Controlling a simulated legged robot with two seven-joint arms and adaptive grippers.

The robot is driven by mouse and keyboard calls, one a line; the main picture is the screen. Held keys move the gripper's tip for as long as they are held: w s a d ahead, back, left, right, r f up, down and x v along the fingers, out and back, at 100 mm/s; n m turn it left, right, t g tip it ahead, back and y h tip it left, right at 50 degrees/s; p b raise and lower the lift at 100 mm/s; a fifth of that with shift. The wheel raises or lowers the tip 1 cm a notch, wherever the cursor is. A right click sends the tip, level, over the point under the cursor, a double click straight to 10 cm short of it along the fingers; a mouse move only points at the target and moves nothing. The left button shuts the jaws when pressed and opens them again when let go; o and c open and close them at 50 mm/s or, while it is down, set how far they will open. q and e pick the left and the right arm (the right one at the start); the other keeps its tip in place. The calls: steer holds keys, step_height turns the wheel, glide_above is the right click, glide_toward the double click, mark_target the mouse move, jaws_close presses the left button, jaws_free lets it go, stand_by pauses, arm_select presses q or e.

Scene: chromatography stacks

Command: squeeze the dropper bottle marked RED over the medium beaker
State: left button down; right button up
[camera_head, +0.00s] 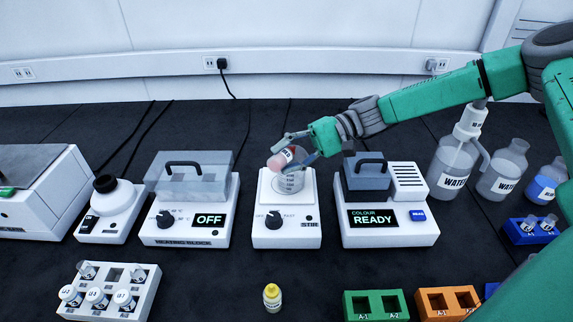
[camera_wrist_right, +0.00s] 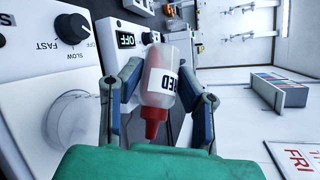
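The dropper bottle marked RED (camera_head: 281,159) is held tilted above the beaker on the stirrer. It has a clear body, a white label with partly visible RED lettering and a red cap and nozzle, clear in the right wrist view (camera_wrist_right: 158,85). My right gripper (camera_head: 288,153) is shut around its body, one finger on each side (camera_wrist_right: 162,78). The clear, graduated beaker (camera_head: 291,183) stands on the stirrer just below the bottle; its round form shows at left in the wrist view (camera_wrist_right: 72,125). Any liquid in it is hard to make out. My left gripper is not in view.
The stirrer (camera_head: 285,238) stands between the heating block (camera_head: 185,230) reading OFF and the colour reader (camera_head: 390,235) reading READY. A yellow-capped bottle (camera_head: 272,297) stands in front. Water bottles (camera_head: 452,165) stand right. Vial racks (camera_head: 110,290) line the front.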

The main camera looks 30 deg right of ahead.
steer(key=shift+a+y+b, duration=0.3)
steer(key=shift+a+b, duration=0.4)
steer(key=shift+a+r+m+y, duration=0.3)
steer(key=shift+r, duration=0.1)
steer(key=shift+d+b, duration=0.4)
steer(key=shift+d, duration=0.1)
steer(key=shift+d+y, duration=0.4)
steer(key=shift+d+m+b, duration=0.3)
steer(key=shift+d, duration=0.2)
steer(key=shift+a+r, duration=0.2)
steer(key=shift+a, duration=0.45)
steer(key=shift+a+r, duration=0.2)
steer(key=shift+a, duration=0.45)
steer(key=shift+d+f, duration=0.1)
steer(key=shift+d, duration=0.35)
steer(key=shift+a, duration=0.15)
steer(key=c, duration=0.5)
steer(key=shift+a, duration=0.35)
jaws_close()
arm_select(q)
steer(key=f, duration=0.2)
steer(key=a+f, duration=0.1)
steer(key=shift+a+f, duration=0.2)
steer(key=shift+f, duration=0.15)
steer(key=shift+d, duration=0.25)
arm_select(e)
steer(key=shift+d, duration=0.4)
